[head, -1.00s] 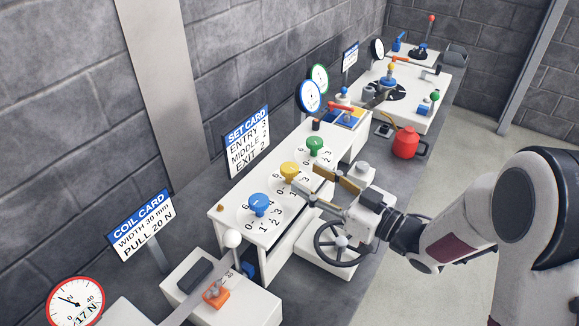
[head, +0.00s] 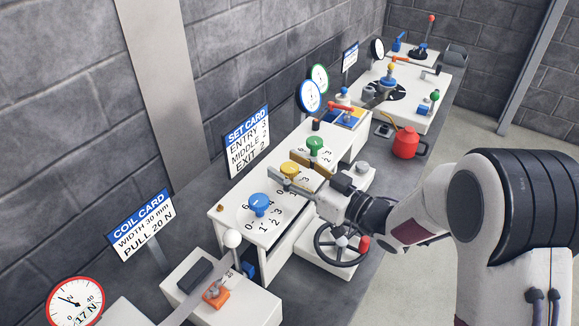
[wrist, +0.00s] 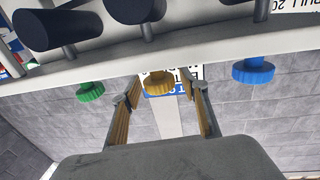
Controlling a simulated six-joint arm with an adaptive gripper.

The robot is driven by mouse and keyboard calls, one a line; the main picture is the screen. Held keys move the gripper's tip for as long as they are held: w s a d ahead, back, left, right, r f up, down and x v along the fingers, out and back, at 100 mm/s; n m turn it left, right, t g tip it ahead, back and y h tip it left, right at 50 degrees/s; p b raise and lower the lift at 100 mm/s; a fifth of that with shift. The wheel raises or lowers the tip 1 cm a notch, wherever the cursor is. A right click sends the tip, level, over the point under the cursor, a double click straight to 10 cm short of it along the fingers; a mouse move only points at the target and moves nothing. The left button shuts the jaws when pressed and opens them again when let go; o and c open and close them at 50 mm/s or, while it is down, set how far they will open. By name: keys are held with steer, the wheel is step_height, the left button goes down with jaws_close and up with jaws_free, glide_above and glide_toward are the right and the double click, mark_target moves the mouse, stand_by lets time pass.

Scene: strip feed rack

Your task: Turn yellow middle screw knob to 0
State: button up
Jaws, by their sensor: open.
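The yellow middle knob (head: 289,169) stands on the white screw unit (head: 234,228), between the blue knob (head: 259,204) and the green knob (head: 315,144). My gripper (head: 287,171) is open, with one finger on each side of the yellow knob. In the wrist view the yellow knob (wrist: 159,84) shows between the spread fingertips (wrist: 166,92), with a gap visible on both sides. Some dial digits show around the knobs, but the fingers partly hide the yellow knob's dial, and I cannot read its setting.
The set card (head: 248,142) stands behind the unit; its middle value is too small to read surely. A handwheel (head: 338,243) is below my gripper.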

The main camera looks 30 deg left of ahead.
steer(key=c, duration=1.1)
steer(key=shift+s+m+t+h, duration=0.1)
steer(key=shift+m+t+h, duration=0.2)
steer(key=shift+m+t, duration=0.95)
steer(key=shift+m+t+h, duration=0.65)
steer(key=shift+m+t, duration=0.15)
steer(key=shift+t, duration=0.6)
steer(key=shift+m+t+h, duration=0.65)
steer(key=shift+m+t, duration=0.1)
steer(key=shift+t, duration=0.6)
steer(key=shift+m+t+h, duration=1.2)
steer(key=shift+t+h, duration=0.1)
steer(key=shift+t, duration=0.1)
steer(key=shift+m+t+h, duration=0.5)
steer(key=shift+h, duration=0.1)
steer(key=o, duration=1.1)
